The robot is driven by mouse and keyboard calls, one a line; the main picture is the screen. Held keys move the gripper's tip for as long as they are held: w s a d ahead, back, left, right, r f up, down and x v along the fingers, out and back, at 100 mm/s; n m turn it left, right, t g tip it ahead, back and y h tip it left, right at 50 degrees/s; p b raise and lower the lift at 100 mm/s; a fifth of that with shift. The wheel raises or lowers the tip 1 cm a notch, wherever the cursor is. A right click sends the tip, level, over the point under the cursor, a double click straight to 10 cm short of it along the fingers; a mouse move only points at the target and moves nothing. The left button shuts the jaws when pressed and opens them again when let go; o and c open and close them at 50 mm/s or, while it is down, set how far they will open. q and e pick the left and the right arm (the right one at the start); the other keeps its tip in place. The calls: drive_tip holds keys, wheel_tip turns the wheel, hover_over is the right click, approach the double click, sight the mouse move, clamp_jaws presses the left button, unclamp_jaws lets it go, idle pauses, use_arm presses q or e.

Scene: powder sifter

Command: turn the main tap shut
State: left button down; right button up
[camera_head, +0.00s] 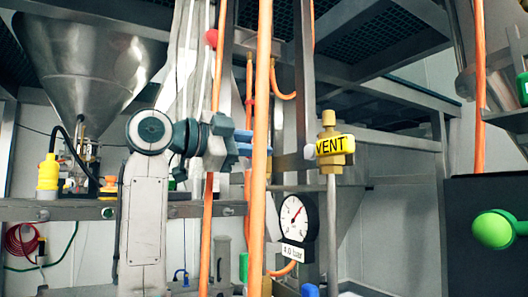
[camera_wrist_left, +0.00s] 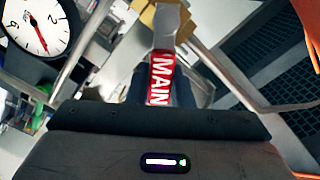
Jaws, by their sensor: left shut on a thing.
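My left gripper (camera_head: 243,143) reaches in from the left in the head view, its blue fingers partly behind an orange hose. In the left wrist view, my left gripper (camera_wrist_left: 160,92) is shut on the main tap, with a dark finger on each side of its handle. The main tap (camera_wrist_left: 162,78) shows a red handle label reading MAIN, with a pale end and a brass-coloured body beyond it. In the head view I cannot make out the main tap behind the hose and gripper. My right gripper is in neither view.
A brass vent tap (camera_head: 335,146) with a yellow VENT label stands right of the gripper. A pressure gauge (camera_head: 293,217) sits below, tagged 4.0 bar. Orange hoses (camera_head: 261,120) hang close in front. A metal hopper (camera_head: 85,60) is at upper left.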

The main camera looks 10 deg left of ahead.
use_arm(q)
drive_tip(key=shift+s+d+f+m+b, duration=0.15)
drive_tip(key=shift+f+m+b, duration=0.15)
drive_tip(key=shift+m, duration=0.15)
drive_tip(key=shift+s+d+f+m+b, duration=0.1)
drive_tip(key=shift+f+m+b, duration=0.15)
drive_tip(key=shift+m, duration=0.2)
drive_tip(key=f+m+b, duration=0.1)
drive_tip(key=m, duration=0.1)
drive_tip(key=f+m+b, duration=0.1)
drive_tip(key=m, duration=0.1)
drive_tip(key=shift+s+d, duration=0.1)
drive_tip(key=shift+s, duration=0.1)
drive_tip(key=shift+f+m+b, duration=0.15)
drive_tip(key=shift+m+b, duration=0.25)
drive_tip(key=shift+m, duration=0.3)
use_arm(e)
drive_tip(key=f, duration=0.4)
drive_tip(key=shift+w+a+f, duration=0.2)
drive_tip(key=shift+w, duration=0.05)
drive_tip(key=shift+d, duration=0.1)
use_arm(q)
drive_tip(key=c, duration=1.3)
unclamp_jaws()
drive_tip(key=shift+c, duration=0.2)
drive_tip(key=shift+o, duration=0.3)
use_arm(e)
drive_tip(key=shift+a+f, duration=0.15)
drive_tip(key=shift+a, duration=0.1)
